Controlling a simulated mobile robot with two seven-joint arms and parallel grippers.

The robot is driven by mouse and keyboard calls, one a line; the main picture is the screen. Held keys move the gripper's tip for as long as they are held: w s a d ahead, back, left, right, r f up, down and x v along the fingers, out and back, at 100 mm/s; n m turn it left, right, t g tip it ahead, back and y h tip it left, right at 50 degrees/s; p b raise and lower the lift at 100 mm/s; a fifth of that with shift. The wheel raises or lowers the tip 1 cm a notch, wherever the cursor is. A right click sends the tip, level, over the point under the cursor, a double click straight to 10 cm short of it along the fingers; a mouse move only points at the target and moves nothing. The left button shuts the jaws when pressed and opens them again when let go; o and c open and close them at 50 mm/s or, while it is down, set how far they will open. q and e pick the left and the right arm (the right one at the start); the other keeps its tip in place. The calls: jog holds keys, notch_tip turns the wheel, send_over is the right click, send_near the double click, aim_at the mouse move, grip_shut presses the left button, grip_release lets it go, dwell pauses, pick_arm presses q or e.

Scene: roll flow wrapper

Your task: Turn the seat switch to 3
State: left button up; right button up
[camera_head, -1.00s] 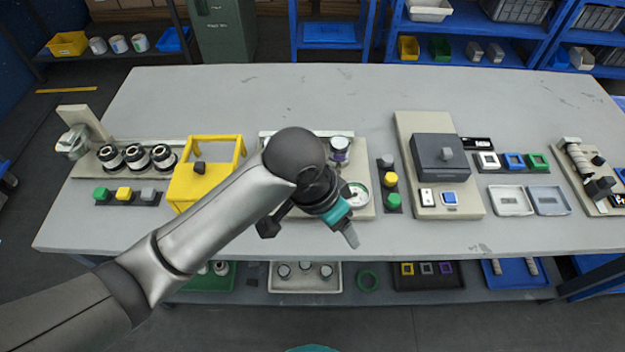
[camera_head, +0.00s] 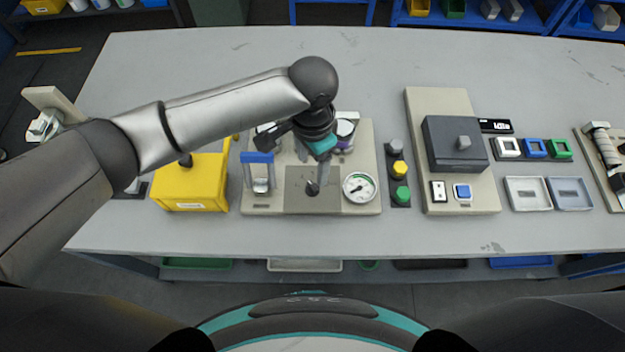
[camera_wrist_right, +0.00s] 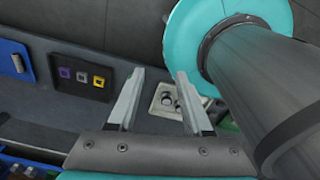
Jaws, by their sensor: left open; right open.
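The centre panel (camera_head: 280,204) is a beige board with a darker grey plate, a blue-framed press, a round white gauge (camera_head: 359,187) and a small black knob (camera_head: 312,188). I cannot read any label or number that marks the seat switch, nor the knob's setting. My left gripper (camera_head: 319,177) points down just above and behind this knob in the head view. Its fingers are open and partly hide the plate; I cannot tell if they touch the knob. My right gripper (camera_wrist_right: 160,74) is open and empty in the right wrist view, away from the panel.
A yellow box (camera_head: 190,190) with a black knob stands left of the panel, partly behind my left arm. Green, yellow and grey buttons (camera_head: 398,170) stand to the right, then a dark grey box (camera_head: 455,145).

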aim_at(313, 185)
pick_arm(q)
notch_tip(313, 185, down, 8)
jog(key=shift+r+b, duration=0.1)
jog(key=shift+b, duration=0.6)
jog(key=shift+f, duration=0.45)
pick_arm(e)
jog(key=shift+w+f, duration=0.9)
jog(key=shift+a, duration=0.1)
pick_arm(q)
grip_shut()
pick_arm(e)
jog(key=shift+s, duration=0.2)
